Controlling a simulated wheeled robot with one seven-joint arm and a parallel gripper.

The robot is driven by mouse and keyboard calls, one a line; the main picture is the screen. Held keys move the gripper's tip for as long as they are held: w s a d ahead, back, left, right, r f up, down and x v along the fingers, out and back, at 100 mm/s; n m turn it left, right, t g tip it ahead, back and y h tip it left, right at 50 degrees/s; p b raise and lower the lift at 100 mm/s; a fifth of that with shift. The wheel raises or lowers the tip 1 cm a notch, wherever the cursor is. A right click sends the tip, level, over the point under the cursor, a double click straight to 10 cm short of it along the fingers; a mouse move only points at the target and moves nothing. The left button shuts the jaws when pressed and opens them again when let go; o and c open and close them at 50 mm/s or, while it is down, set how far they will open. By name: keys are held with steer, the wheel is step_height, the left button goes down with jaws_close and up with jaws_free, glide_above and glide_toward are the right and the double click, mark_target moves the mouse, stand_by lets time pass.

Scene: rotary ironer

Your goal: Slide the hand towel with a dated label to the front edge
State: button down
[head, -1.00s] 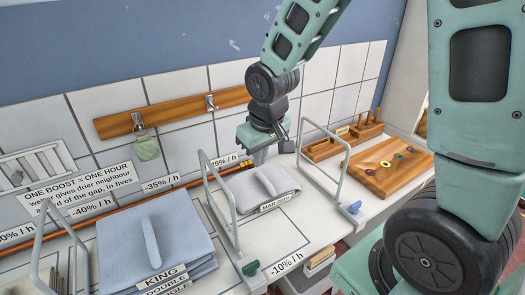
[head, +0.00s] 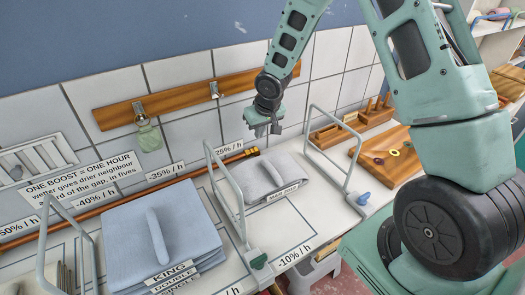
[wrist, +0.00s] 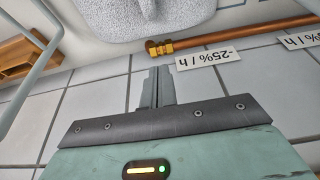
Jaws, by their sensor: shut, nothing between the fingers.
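The hand towel (head: 262,186) is a grey folded cloth on the counter, between two wire frames. Its front label (head: 287,193) reads "MAR 2019". In the wrist view the towel (wrist: 110,17) shows at the top, cut off by the picture edge. My gripper (head: 268,131) is at the towel's back, wall side and above the counter. In the wrist view its fingers (wrist: 157,74) are together and empty, with a visible space between them and the towel.
A blue folded stack (head: 165,235) labelled "KING" and "DOUBLE" lies to the left. Wire frames (head: 225,180) (head: 335,150) flank the towel. A copper pipe (head: 215,163) runs along the wall behind. A wooden board (head: 375,165) with rings lies right. The "-10% / h" strip (head: 292,254) lies in front.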

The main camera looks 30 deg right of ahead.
mark_target(260, 159)
steer(key=p+x, duration=0.2)
steer(key=x, duration=0.7)
steer(key=s, duration=0.1)
steer(key=s+p, duration=0.1)
steer(key=shift+s+a+r, duration=0.1)
steer(key=shift+s+r, duration=0.2)
steer(key=shift+s, duration=0.05)
steer(key=shift+s+f, duration=0.1)
steer(key=shift+s, duration=0.6)
